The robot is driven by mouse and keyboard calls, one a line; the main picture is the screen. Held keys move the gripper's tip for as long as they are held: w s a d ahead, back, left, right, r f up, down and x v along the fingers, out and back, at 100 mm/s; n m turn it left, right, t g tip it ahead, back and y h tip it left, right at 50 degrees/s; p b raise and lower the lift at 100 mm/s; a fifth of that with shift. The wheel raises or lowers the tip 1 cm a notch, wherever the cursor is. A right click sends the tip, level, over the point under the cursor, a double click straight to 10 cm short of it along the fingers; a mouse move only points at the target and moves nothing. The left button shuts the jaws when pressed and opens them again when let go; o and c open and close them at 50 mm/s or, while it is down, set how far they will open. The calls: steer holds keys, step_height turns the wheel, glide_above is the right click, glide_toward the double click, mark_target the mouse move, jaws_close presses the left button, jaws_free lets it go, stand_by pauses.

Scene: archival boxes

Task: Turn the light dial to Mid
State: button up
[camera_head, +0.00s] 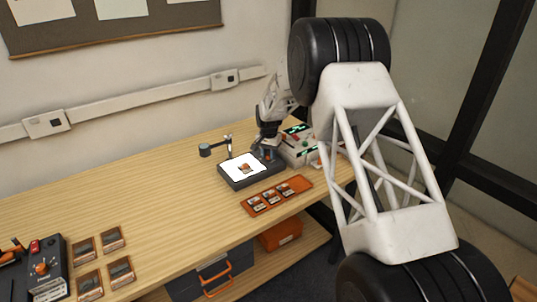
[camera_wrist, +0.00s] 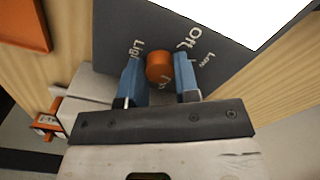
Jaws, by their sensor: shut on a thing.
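The light dial is an orange round knob (camera_wrist: 159,64) on the dark edge of the light box (camera_wrist: 115,25), seen in the wrist view. "Light" is printed to its left, "Off" and "Low" to its upper right and right. No "Mid" label is readable, and I cannot tell where the dial points. My gripper (camera_wrist: 160,70) has its two blue fingers on either side of the knob, shut on it. In the head view my gripper (camera_head: 265,150) is at the back right of the light box (camera_head: 236,185), whose panel glows white; the dial is hidden there.
A small brown-orange slide (camera_head: 244,169) lies on the lit panel. An orange tray (camera_head: 305,183) of slides is in front. A magnifier on a stand (camera_head: 206,150) is behind left, and a device with green displays (camera_head: 301,150) is right. The table's middle (camera_head: 150,190) is clear.

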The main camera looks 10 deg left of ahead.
steer(key=shift+m, duration=1)
steer(key=o, duration=0.9)
steer(key=shift+r, duration=3.9)
